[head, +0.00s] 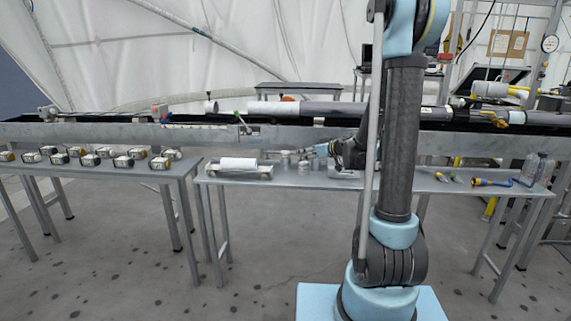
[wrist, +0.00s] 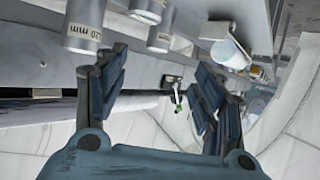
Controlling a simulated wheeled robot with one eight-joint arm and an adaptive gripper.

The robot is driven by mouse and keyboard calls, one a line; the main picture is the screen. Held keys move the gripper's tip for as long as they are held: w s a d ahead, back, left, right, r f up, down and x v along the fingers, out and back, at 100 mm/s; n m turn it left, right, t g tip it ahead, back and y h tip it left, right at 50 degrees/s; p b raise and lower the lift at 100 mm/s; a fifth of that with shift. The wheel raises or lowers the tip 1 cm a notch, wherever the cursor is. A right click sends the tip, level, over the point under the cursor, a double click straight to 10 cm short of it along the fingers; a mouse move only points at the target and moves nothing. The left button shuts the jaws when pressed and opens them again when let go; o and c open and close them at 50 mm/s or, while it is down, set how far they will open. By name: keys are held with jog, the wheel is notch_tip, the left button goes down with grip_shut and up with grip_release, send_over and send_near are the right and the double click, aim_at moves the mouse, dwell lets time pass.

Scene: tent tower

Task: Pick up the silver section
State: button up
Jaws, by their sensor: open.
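Several silver cylindrical sections stand on the middle table. In the head view they are a small cluster (head: 303,166) near my gripper (head: 324,150), too small to tell apart well. In the wrist view one silver section (wrist: 84,24), with a label ending in "20 mm", is at the top left, just beyond the left finger. Two more silver sections, one at the top (wrist: 147,10) and one lower (wrist: 160,38), are to its right. I cannot tell which one the task means. My gripper also shows in the wrist view (wrist: 160,84), its fingers wide apart with nothing between them.
A white roll (head: 239,163) lies on a holder left of the sections. Several small boxes (head: 90,154) stand on the left table. Blue and yellow tools (head: 492,182) and clear bottles (head: 536,168) are on the right. A long rail (head: 280,135) runs behind the tables.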

aim_at(289, 156)
jog(key=x, duration=1.8)
jog(key=shift+r, duration=0.1)
jog(key=c, duration=1.5)
